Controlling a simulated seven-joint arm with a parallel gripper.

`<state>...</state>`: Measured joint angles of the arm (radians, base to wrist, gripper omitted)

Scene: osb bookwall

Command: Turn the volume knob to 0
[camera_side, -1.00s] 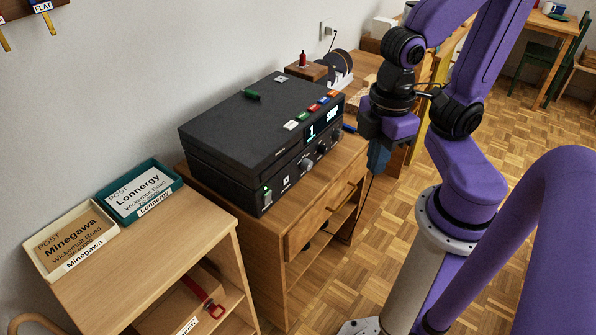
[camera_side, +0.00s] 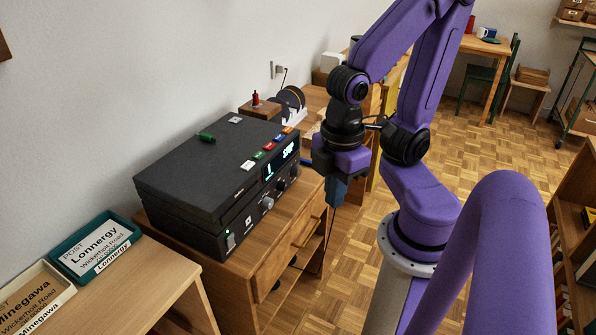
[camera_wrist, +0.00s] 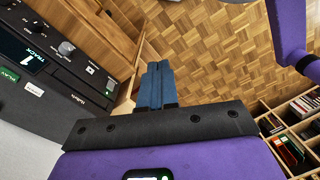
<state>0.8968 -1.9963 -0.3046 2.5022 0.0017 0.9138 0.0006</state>
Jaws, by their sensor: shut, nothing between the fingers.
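A black audio unit (camera_side: 205,170) stands on a wooden cabinet, with a lit display and several knobs on its front panel. A silver knob (camera_side: 267,203) is the nearest one in the side view; dark knobs sit further along the panel. In the wrist view a round knob (camera_wrist: 66,48) shows at the left, beside the display reading TRACK 1. The knob labels are too small to read, so I cannot tell which is volume. My gripper (camera_side: 335,205) has blue fingers pressed together, empty, pointing down in front of the unit, apart from the panel. The fingers also show in the wrist view (camera_wrist: 157,67).
Coloured buttons and a green piece (camera_side: 206,138) are on the unit's top. A teal tray (camera_side: 70,262) and a cream tray (camera_side: 30,300) lie on the left table. A reel (camera_side: 292,98) stands behind the unit. Open floor lies right of the cabinet.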

